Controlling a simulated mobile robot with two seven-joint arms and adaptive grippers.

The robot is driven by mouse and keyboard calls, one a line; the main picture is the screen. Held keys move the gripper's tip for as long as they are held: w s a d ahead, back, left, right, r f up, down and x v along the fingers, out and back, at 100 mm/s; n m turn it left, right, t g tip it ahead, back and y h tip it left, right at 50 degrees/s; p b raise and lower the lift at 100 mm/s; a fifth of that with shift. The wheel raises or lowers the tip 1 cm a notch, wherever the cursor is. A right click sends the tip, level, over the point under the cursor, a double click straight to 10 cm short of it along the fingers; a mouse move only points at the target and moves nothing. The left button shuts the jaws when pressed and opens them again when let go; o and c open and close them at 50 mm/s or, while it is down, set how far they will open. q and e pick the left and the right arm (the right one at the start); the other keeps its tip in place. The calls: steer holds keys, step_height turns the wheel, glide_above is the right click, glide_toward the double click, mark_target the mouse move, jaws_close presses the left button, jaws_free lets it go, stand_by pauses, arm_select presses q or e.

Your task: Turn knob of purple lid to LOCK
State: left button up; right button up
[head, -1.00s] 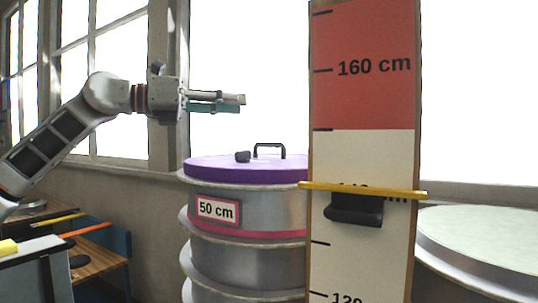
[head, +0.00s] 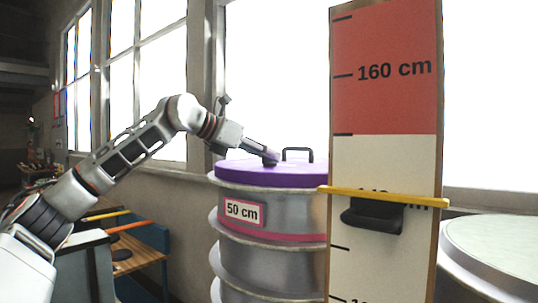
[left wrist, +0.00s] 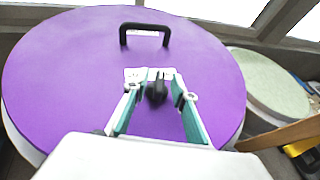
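The purple lid (head: 235,172) tops a stacked metal drum. It also fills much of the left wrist view (left wrist: 60,75). Its small black knob (left wrist: 156,90) stands on the lid near the black arched handle (left wrist: 145,29). My left gripper (head: 272,158) points down at the knob from the left. In the left wrist view its two green-sided fingers (left wrist: 156,84) stand apart on either side of the knob, with gaps showing. Parts of the knob are hidden, and I cannot read any marking beside it. My right gripper is not in view.
A tall height board (head: 385,165) with a yellow slider (head: 383,197) stands upright just right of the drum. Another drum with a pale green top (head: 495,245) is at the far right. Windows line the back. A wooden table (head: 135,255) is at the left.

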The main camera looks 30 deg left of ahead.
arm_select(q)
steer(key=shift+w+d+f, duration=0.15)
steer(key=shift+w+f, duration=0.1)
steer(key=shift+w, duration=0.15)
jaws_close()
